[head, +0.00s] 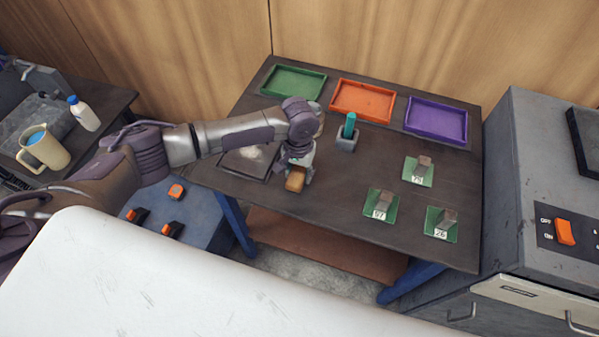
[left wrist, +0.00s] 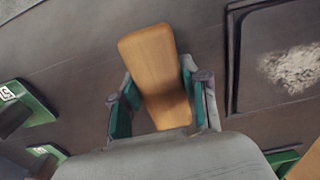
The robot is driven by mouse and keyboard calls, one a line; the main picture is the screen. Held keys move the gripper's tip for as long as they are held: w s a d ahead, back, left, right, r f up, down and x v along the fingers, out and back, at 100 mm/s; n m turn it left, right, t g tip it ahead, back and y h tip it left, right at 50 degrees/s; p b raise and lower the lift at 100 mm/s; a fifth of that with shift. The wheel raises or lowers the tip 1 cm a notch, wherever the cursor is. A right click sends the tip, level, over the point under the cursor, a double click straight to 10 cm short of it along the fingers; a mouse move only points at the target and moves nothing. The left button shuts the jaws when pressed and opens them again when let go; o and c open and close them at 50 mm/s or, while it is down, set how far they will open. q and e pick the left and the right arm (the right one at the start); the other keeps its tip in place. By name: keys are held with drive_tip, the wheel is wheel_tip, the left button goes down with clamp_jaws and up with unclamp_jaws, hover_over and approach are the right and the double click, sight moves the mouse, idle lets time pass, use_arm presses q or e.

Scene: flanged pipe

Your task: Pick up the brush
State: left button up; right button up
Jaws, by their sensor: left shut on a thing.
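The brush shows as a light wooden block (head: 295,180) at the front left part of the dark table (head: 330,205). My left gripper (head: 298,172) reaches down from above and is shut on it. In the left wrist view the wooden block (left wrist: 153,62) lies between the two green-padded fingers of the left gripper (left wrist: 160,98), slightly tilted. The bristles are hidden. I cannot tell whether the brush touches the table or is just above it. My right gripper is not in view.
A dark tray (head: 232,171) with pale debris lies left of the brush. Green (head: 294,82), orange (head: 362,100) and purple (head: 437,120) trays line the back. A grey holder (head: 346,143) with a teal item stands mid-table. Green numbered plates (head: 380,203) with metal blocks sit right.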

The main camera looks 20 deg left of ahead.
sight(299, 171)
use_arm(q)
drive_tip(key=shift+r, duration=0.15)
drive_tip(key=shift+w+r, duration=0.1)
drive_tip(key=shift+r, duration=0.45)
wheel_tip(299, 171, up, 3)
drive_tip(key=shift+f+b, duration=0.1)
drive_tip(key=shift+b, duration=0.55)
drive_tip(key=s+d+r+b, duration=0.2)
drive_tip(key=s+d+r, duration=0.3)
drive_tip(key=d, duration=0.5)
drive_tip(key=shift+s+d+r, duration=0.2)
drive_tip(key=shift+s+r, duration=0.05)
drive_tip(key=shift+r, duration=0.7)
